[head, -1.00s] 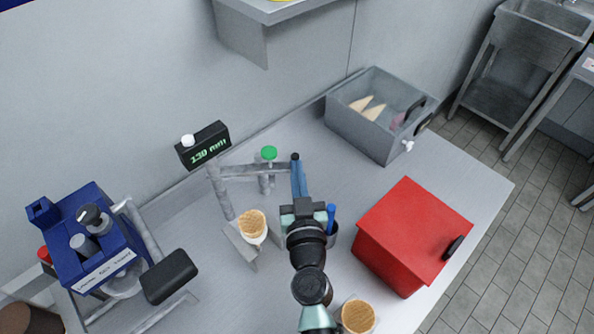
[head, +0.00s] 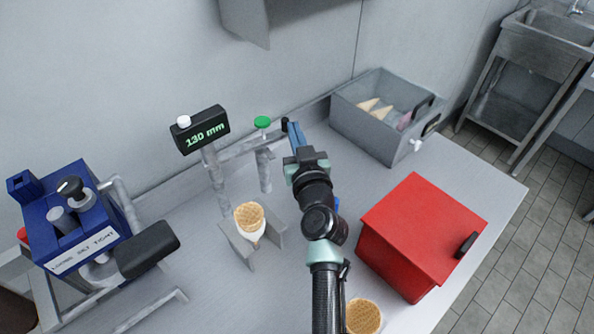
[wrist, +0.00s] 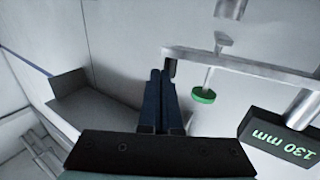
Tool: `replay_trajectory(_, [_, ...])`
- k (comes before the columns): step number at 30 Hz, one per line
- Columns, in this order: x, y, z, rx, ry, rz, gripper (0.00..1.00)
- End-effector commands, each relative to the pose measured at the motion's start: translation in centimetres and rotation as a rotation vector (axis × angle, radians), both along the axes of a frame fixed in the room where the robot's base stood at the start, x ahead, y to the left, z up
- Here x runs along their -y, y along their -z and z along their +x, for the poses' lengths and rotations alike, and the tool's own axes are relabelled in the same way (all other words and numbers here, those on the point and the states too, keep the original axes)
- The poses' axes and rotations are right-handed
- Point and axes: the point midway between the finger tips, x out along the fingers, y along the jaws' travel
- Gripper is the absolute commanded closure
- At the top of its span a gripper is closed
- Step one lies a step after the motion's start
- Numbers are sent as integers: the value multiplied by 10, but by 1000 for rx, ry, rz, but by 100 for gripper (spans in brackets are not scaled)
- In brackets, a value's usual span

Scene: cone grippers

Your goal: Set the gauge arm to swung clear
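The gauge arm (head: 247,147) is a grey bar running from a post under a display (head: 200,130) reading 130 mm. It carries a green disc (head: 262,122) on a rod and has a black knob (head: 285,124) at its free end. The bar slants towards the back wall. My gripper (head: 294,126) is beside the knob, on its right in the head view. In the wrist view, my blue fingers (wrist: 161,72) are close together with nothing visible between them. The knob (wrist: 169,69) is at the right fingertip; touching or just apart is hard to tell.
A cone (head: 249,217) stands in a holder in front of the gauge. A red box (head: 420,232) is right of my arm, a grey bin (head: 372,132) with cones behind it. A blue machine (head: 75,225) stands at left. Another cone (head: 363,316) is near the front.

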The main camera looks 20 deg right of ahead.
Motion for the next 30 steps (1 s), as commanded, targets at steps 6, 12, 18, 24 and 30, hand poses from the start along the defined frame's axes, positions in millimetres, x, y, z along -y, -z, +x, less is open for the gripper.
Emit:
replay_trajectory(6, [2,2,22,2,0,0,100])
replay_trajectory(12, [1,1,33,1,0,-1,100])
replay_trajectory(18, [0,0,37,0,-1,1,100])
replay_trajectory(24, [0,-1,37,0,-1,0,100])
replay_trajectory(30, [0,-1,37,1,-2,0,100])
